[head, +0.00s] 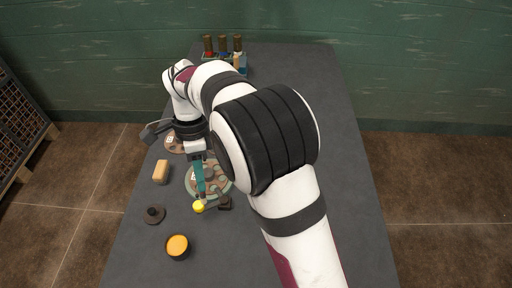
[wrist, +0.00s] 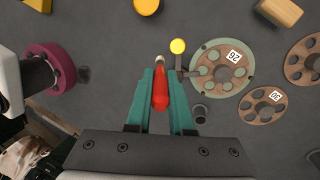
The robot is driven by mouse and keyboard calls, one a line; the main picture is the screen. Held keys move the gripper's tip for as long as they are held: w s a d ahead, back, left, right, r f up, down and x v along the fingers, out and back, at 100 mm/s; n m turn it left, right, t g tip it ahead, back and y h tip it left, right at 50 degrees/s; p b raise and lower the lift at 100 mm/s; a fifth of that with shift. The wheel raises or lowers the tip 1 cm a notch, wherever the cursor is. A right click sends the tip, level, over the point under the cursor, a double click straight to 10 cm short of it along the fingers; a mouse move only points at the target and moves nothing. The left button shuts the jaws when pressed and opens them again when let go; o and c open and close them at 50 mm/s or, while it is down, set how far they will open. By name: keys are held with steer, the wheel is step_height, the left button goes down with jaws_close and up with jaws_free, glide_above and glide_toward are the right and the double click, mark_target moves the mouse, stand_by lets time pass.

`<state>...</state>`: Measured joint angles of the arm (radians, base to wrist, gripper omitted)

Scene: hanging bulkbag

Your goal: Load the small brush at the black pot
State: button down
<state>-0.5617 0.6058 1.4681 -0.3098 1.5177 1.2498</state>
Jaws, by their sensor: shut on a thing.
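My gripper (wrist: 161,78) has teal fingers, shut on the red handle of a small brush (wrist: 160,92). Its pale tip sticks out past the fingertips. In the head view my gripper (head: 200,192) points down beside the green disc. A small dark cylinder (wrist: 200,113), perhaps the black pot, stands just right of the fingers in the wrist view. A small dark object (head: 224,203) by the disc in the head view looks like the same thing. A dark-walled pot with orange contents (head: 177,247) stands nearer the front; its orange also shows in the wrist view (wrist: 147,5).
A yellow ball (wrist: 177,46) sits close beyond the brush tip, by the green disc (wrist: 248,70) marked 26. Brown discs (wrist: 265,108), a tan block (head: 160,171) and a dark knobbed disc (head: 153,214) lie around. A brush rack (head: 239,70) stands at the back.

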steer(key=s+a+g, duration=0.1)
steer(key=s+a, duration=0.6)
steer(key=s, duration=0.1)
steer(key=shift+d+f, duration=0.1)
steer(key=shift+f, duration=2.95)
steer(key=shift+f, duration=0.55)
step_height(320, 180, up, 7)
